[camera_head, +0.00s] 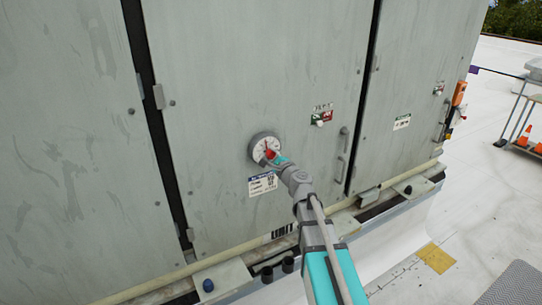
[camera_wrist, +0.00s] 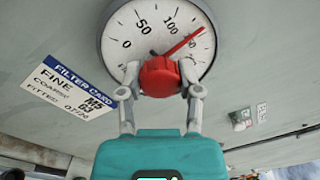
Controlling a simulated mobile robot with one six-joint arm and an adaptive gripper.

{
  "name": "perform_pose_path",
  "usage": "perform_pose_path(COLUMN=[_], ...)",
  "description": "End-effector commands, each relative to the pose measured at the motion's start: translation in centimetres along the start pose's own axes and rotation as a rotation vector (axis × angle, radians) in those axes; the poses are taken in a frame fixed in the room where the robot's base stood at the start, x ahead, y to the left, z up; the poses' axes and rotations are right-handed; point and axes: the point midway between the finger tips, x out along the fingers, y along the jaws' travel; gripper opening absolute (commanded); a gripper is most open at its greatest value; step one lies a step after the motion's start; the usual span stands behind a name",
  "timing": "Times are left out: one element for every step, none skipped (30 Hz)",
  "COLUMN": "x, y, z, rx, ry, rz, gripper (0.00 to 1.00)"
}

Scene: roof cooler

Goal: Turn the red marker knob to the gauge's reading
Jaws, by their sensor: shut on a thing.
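The round white gauge (camera_head: 258,142) with a grey rim sits on the grey cabinet door. In the wrist view the gauge (camera_wrist: 128,28) shows 0, 50 and 100 on its scale. The red marker knob (camera_wrist: 160,76) is at the dial's centre, and it also shows in the head view (camera_head: 271,154). A thin red pointer (camera_wrist: 185,42) runs from the knob to the upper right, past the 100. A small dark tip shows just above the knob; the rest of any dark needle is hidden. My gripper (camera_wrist: 161,80) is shut on the knob, one finger each side.
A filter card label (camera_wrist: 72,88) is beside the gauge. A red-and-green plate with a small knob (camera_head: 321,118) and a door handle (camera_head: 343,145) lie to its right. Orange cones (camera_head: 525,135) stand on a cart at far right. The roof at right is mostly open.

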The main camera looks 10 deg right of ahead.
Motion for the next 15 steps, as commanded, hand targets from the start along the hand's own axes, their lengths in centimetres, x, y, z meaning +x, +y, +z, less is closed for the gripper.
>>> perform_pose_path(x=[0.05, 0.05, 0.05, 0.04, 0.04, 0.03, 0.03, 0.03, 0.02, 0.02, 0.01, 0.01, 0.01, 0.01, 0.01], y=[-0.03, -0.03, -0.02, -0.02, -0.02, -0.02, -0.01, -0.01, 0.0, 0.0, 0.0, 0.0, 0.0, 0.01, 0.01], z=[-0.04, -0.04, -0.04, -0.03, -0.03, -0.03, -0.02, -0.02, -0.01, -0.01, -0.01, 0.0, 0.0, 0.0, 0.01], rx=[0.0, -0.001, -0.001, -0.001, -0.001, -0.001, -0.001, -0.001, -0.001, -0.001, -0.001, -0.001, -0.002, -0.002, -0.002], ry=[0.001, 0.001, 0.001, 0.001, 0.001, 0.001, 0.0, 0.0, 0.0, 0.0, 0.0, 0.0, 0.0, 0.0, 0.0], rz=[-0.001, 0.0, 0.0, 0.0, 0.0, 0.0, 0.0, 0.0, 0.0, 0.0, 0.0, 0.0, 0.0, 0.0, 0.0], gripper=[0.0, 0.0, 0.53, 0.59, 0.64, 0.72, 0.77, 0.81, 0.81, 0.81, 0.81, 0.81, 0.81, 0.81, 0.81])
